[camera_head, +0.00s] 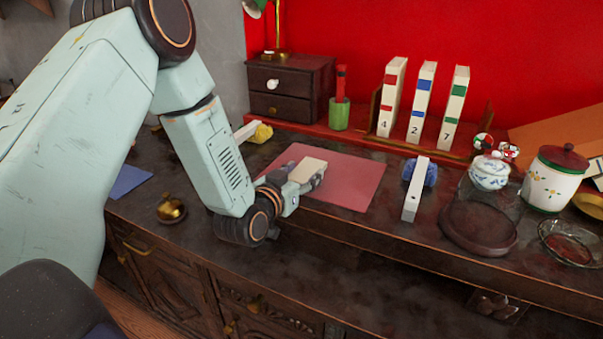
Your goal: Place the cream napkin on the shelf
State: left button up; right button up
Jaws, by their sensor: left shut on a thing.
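The cream napkin (309,167), a small pale folded block, is in my left gripper (305,181) near the middle of the view. The gripper is shut on it, over the front left part of the pink mat (350,183). I cannot tell whether the napkin touches the mat. A red ledge (362,137) runs along the back of the dark desk; it looks like a shelf and bears upright binders. My left arm comes in from the left and hides part of the desk. My right gripper is not in view.
On the ledge stand numbered binders (420,108), a green cup (339,113) and a small drawer box (290,88). To the right are a blue-and-white teapot (489,173), a lidded jar (552,180) and a round stand (478,228). A brass bell (171,209) stands left.

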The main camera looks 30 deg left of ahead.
pick_arm(q)
jog(key=o, duration=0.8)
jog(key=shift+f, duration=0.1)
jog(key=shift+c, duration=0.2)
jog(key=o, duration=0.4)
jog(key=shift+w+f, duration=0.1)
jog(key=shift+w, duration=0.1)
jog(key=shift+s, duration=0.1)
jog(key=shift+r, duration=0.2)
